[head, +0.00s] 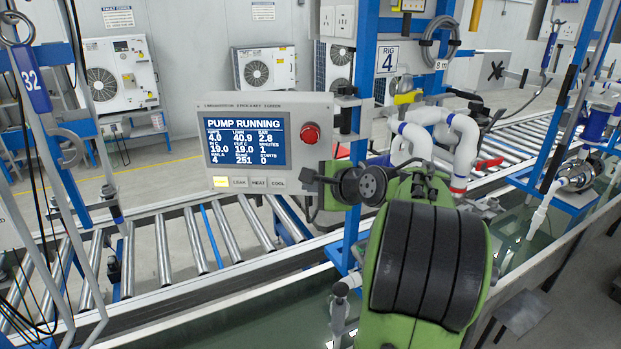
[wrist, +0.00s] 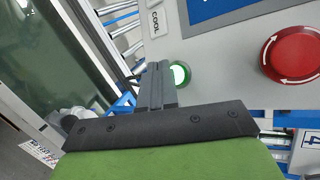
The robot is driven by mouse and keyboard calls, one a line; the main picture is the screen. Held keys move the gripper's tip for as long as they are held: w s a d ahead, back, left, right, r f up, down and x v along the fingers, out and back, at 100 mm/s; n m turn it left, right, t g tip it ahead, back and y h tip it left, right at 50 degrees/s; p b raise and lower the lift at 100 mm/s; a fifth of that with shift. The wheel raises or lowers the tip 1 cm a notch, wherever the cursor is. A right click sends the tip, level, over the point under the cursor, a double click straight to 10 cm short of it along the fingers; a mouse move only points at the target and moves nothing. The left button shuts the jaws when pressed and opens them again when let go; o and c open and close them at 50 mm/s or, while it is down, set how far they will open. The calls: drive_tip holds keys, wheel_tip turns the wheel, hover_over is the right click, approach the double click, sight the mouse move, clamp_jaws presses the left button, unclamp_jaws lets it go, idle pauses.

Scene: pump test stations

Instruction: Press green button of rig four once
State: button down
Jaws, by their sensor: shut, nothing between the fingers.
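The rig four panel (head: 210,120) faces me, under the RIG 4 sign (head: 387,58). Its blue screen (head: 243,144) reads PUMP RUNNING. The green button (wrist: 181,73) is lit in the wrist view, between the COOL key (wrist: 156,22) and the red mushroom button (wrist: 292,54). In the head view my arm hides the green button. My gripper (wrist: 155,70) is shut and empty. Its fingertips overlap the left edge of the green button in the wrist view; I cannot tell whether they touch it. The gripper (head: 308,178) is at the panel's lower right in the head view.
The red mushroom button (head: 310,133) sits just above my gripper. A row of keys runs along the panel bottom; the leftmost key (head: 220,183) is lit yellow. A roller conveyor (head: 165,250) lies below and behind. White pipes (head: 462,140) stand to the right.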

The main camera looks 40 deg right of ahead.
drive_tip(key=shift+s+a+b, duration=0.6)
drive_tip(key=shift+s+a, duration=1.1)
drive_tip(key=shift+a, duration=0.15)
drive_tip(key=s+a+f+n+g+y, duration=0.1)
drive_tip(key=s+a+f+n+g, duration=0.1)
drive_tip(key=a+n, duration=0.65)
drive_tip(key=s+a+f+n+g+y, duration=0.1)
drive_tip(key=s+a+f+n+g, duration=0.3)
drive_tip(key=a, duration=0.8)
drive_tip(key=s+a+f+n, duration=0.2)
drive_tip(key=s+n, duration=0.3)
drive_tip(key=s, duration=0.1)
drive_tip(key=s+a+f+n+g, duration=0.1)
drive_tip(key=s+a+f+n, duration=0.1)
drive_tip(key=s+n, duration=0.3)
drive_tip(key=shift+s+a, duration=0.3)
drive_tip(key=shift+s, duration=0.3)
